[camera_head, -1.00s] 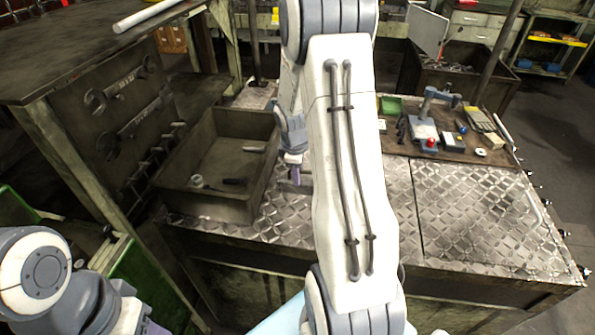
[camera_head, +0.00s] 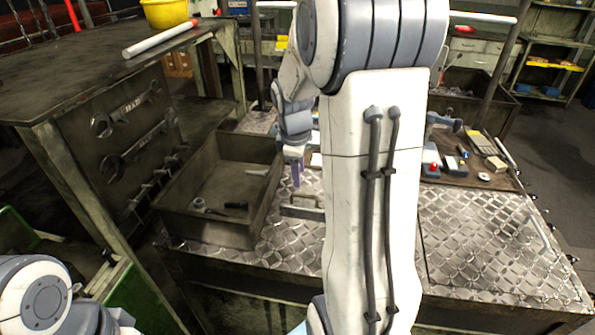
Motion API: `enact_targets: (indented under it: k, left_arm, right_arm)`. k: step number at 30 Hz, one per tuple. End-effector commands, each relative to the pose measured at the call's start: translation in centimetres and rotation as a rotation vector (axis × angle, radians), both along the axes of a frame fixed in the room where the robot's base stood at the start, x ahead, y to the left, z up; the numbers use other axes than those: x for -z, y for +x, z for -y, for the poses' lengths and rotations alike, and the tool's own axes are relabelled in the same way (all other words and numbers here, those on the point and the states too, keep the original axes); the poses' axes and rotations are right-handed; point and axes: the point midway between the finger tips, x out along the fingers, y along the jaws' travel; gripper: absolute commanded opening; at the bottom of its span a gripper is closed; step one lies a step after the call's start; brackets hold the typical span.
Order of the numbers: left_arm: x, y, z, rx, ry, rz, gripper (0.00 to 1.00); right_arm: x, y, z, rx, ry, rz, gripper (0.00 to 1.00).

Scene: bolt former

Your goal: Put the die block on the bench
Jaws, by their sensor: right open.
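A low grey block with a raised handle (camera_head: 301,209), which looks like the die block, sits on the diamond-plate top (camera_head: 284,248), just right of the open bin. Its right end is hidden behind my right arm. My right gripper (camera_head: 297,174) is open above the block, its purple finger pointing down, with a small gap visible between fingertip and handle. The gripper's other finger is mostly hidden. Part of my left arm shows at the lower left; its gripper is out of view.
A dark open bin (camera_head: 166,196) with a few small parts stands left of the block. Tools and small boxes, including a red-buttoned box (camera_head: 431,169), lie at the back right. A tall table (camera_head: 62,75) stands at the left.

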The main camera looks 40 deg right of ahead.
Motion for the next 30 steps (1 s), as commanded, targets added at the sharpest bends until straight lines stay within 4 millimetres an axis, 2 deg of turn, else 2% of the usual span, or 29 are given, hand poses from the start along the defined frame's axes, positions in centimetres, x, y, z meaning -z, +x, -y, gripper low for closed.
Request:
enact_targets:
  k: [7,9,11,14,15,18,21,22,25,27,30]
  left_arm:
    - [0.0,0.0,0.0,0.0,0.0,0.0,0.5]
    - [0.0,0.0,0.0,0.0,0.0,0.0,0.5]
    - [0.0,0.0,0.0,0.0,0.0,0.0,0.5]
    - [0.0,0.0,0.0,0.0,0.0,0.0,0.5]
    - [0.0,0.0,0.0,0.0,0.0,0.0,0.5]
    - [0.0,0.0,0.0,0.0,0.0,0.0,0.5]
    - [0.1,0.0,0.0,0.0,0.0,0.0,0.5]
    - [0.0,0.0,0.0,0.0,0.0,0.0,0.5]
    - [0.0,0.0,0.0,0.0,0.0,0.0,0.5]
    - [0.0,0.0,0.0,0.0,0.0,0.0,0.5]
    - [0.0,0.0,0.0,0.0,0.0,0.0,0.5]
  right_arm:
    - [-0.7,-0.1,-0.3,-0.001,0.001,0.0,0.45]
    - [-0.8,0.0,-1.3,-0.004,0.009,0.002,0.45]
    - [-0.9,0.1,-3.4,-0.007,0.024,0.006,0.45]
    - [-1.1,-0.3,-9.2,-0.012,0.069,0.012,0.45]
    - [-1.2,-0.9,-12.1,-0.012,0.094,0.012,0.45]
    - [-1.3,-3.8,-19.2,-0.007,0.157,-0.003,0.45]
    - [-1.2,-8.0,-25.0,0.006,0.212,-0.036,0.45]
    - [-1.1,-9.3,-26.3,0.008,0.226,-0.047,0.45]
    - [-0.8,-13.8,-29.6,0.021,0.258,-0.088,0.45]
    - [-0.6,-16.4,-31.0,0.031,0.272,-0.113,0.45]
    - [-0.4,-19.1,-31.9,0.044,0.28,-0.143,0.45]
